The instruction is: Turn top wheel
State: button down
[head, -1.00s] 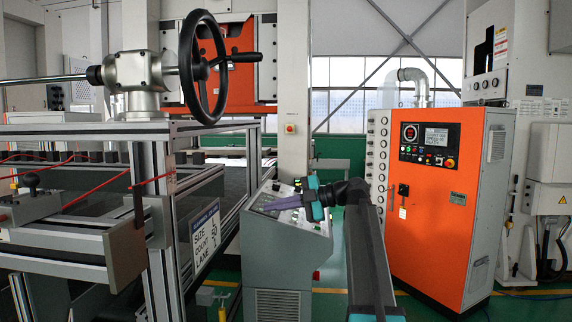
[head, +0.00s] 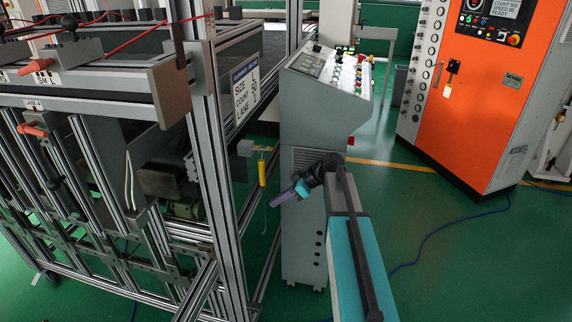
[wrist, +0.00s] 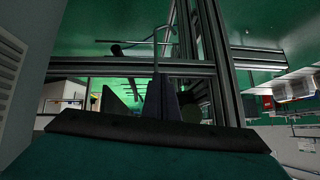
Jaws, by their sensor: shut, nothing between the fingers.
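The black top wheel is in neither view now. My gripper (head: 276,202) is in the head view, right of the frame's corner post and in front of the grey control console's lower body. Its purple fingers are shut with nothing between them and point left.
The aluminium frame (head: 232,245) fills the left, with a lane sign (head: 246,90) on it. The grey console (head: 305,240) stands close behind my gripper. An orange cabinet (head: 475,110) is at the right. Green floor with a blue cable (head: 425,238) is open at lower right.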

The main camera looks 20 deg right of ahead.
jog(key=s+a+f+m+g+h, duration=0.2)
jog(key=s+a+f+m+g, duration=0.15)
jog(key=s+f, duration=0.75)
jog(key=s+a+f+m+g+h, duration=0.1)
jog(key=s+a+f+m+g, duration=0.15)
jog(key=s+a+f, duration=0.9)
jog(key=s+d+f+m+g+h+b, duration=0.1)
jog(key=s+d+f+m+g+h, duration=0.1)
jog(key=s+f, duration=0.7)
jog(key=s+d+f+m+g+h, duration=0.2)
jog(key=s+f, duration=0.7)
jog(key=s, duration=0.5)
jog(key=shift+s+d+f+m+h+b, duration=0.3)
jog(key=shift+d+h, duration=0.4)
jog(key=shift+d, duration=0.4)
jog(key=shift+a, duration=0.1)
